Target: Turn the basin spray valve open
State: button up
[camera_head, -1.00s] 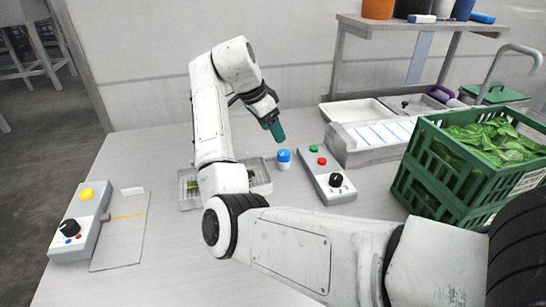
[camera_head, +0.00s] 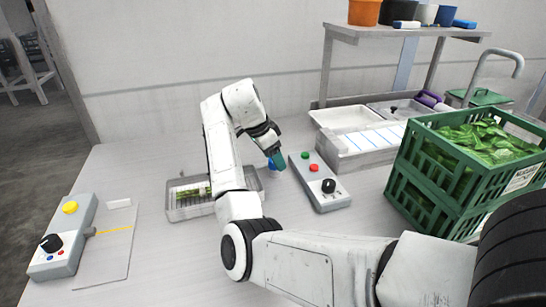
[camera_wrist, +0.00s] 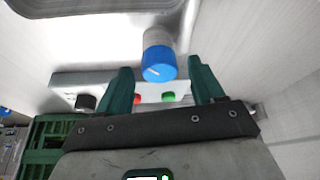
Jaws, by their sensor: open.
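My gripper has green fingers that point down beside and over the knob. In the wrist view my gripper (camera_wrist: 164,80) is open, and the knob appears between and just beyond the fingertips. I cannot tell whether either finger touches it.
A control box (camera_head: 320,183) with green and red buttons and a black knob stands right of the blue knob. A shallow tray (camera_head: 186,213) lies to the left. A green crate (camera_head: 420,190) of leaves stands right; another control box (camera_head: 62,237) is far left.

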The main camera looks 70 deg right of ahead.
jog(key=c, duration=1.1)
jog(key=shift+o, duration=0.2)
jog(key=shift+p, duration=0.4)
jog(key=n+p, duration=0.1)
jog(key=n+t+p, duration=0.1)
jog(key=p, duration=0.1)
jog(key=n+p, duration=0.1)
jog(key=shift+s+r+n+h+p, duration=0.15)
jog(key=shift+r+n+h+p, duration=0.15)
jog(key=shift+n+h, duration=0.1)
jog(key=n+t+p, duration=0.2)
jog(key=n+p, duration=0.3)
jog(key=p, duration=0.1)
jog(key=shift+s, duration=0.2)
jog(key=n+t+p, duration=0.1)
jog(key=n+p, duration=0.1)
jog(key=n+t+p, duration=0.1)
jog(key=n+p, duration=0.2)
jog(key=shift+s+y+p, duration=0.1)
jog(key=shift+y+p, duration=0.2)
jog(key=shift+d+f+n+t+y+p, duration=0.15)
jog(key=shift+n+t+y+p, duration=0.15)
jog(key=shift+n+p, duration=0.65)
jog(key=shift+a+f+n+t+y+p, duration=0.15)
jog(key=shift+n+t+p, duration=0.25)
jog(key=shift+n+p, duration=0.55)
jog(key=shift+d+n, duration=0.1)
jog(key=shift+n, duration=0.2)
